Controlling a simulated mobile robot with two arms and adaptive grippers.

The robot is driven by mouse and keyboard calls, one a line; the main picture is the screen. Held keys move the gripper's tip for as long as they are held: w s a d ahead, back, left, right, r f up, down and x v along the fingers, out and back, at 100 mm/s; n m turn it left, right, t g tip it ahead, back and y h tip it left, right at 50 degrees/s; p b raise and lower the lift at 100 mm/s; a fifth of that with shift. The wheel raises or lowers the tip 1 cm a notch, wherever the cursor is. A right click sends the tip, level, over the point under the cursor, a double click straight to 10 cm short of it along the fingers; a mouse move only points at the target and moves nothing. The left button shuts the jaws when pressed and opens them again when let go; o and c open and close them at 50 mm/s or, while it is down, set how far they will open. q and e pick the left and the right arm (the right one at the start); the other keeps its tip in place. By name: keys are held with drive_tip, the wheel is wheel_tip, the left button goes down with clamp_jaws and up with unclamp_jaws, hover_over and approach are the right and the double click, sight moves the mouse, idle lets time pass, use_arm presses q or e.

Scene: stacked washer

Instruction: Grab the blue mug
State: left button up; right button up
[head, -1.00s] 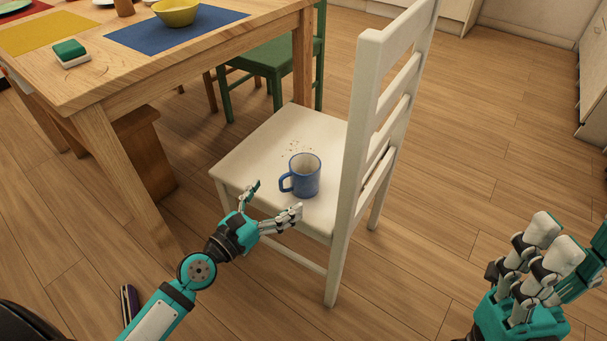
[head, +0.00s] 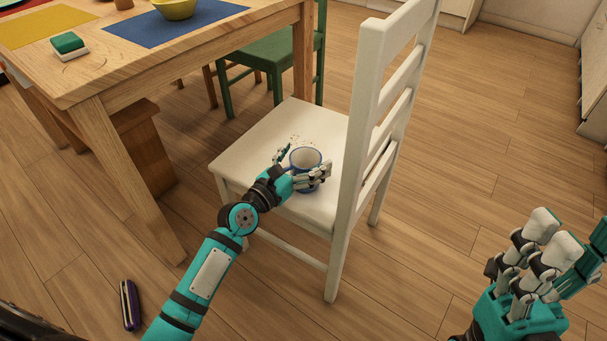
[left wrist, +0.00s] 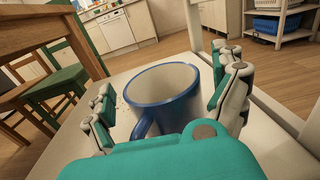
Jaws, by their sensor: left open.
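The blue mug (head: 306,157) stands upright on the seat of the white chair (head: 252,143). My left gripper (head: 303,165) is open around the mug, with fingers on both sides of it; its fingers hide much of the mug's body in the head view. In the left wrist view the mug (left wrist: 165,98) sits between the open fingers, its pale inside visible and its handle towards my palm. I cannot tell whether any finger touches it. My right gripper (head: 566,240) is at the lower right, open and empty, far from the mug.
The chair's tall slatted back (head: 362,130) rises just right of the mug. Crumbs lie on the seat behind it. A wooden table (head: 100,82) with mats and a yellow bowl (head: 174,9) stands left. A green chair (head: 265,58) is behind. A purple object (head: 130,305) lies on the floor.

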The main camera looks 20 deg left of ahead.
use_arm(q)
drive_tip(key=c, duration=1.5)
drive_tip(key=shift+r, duration=0.1)
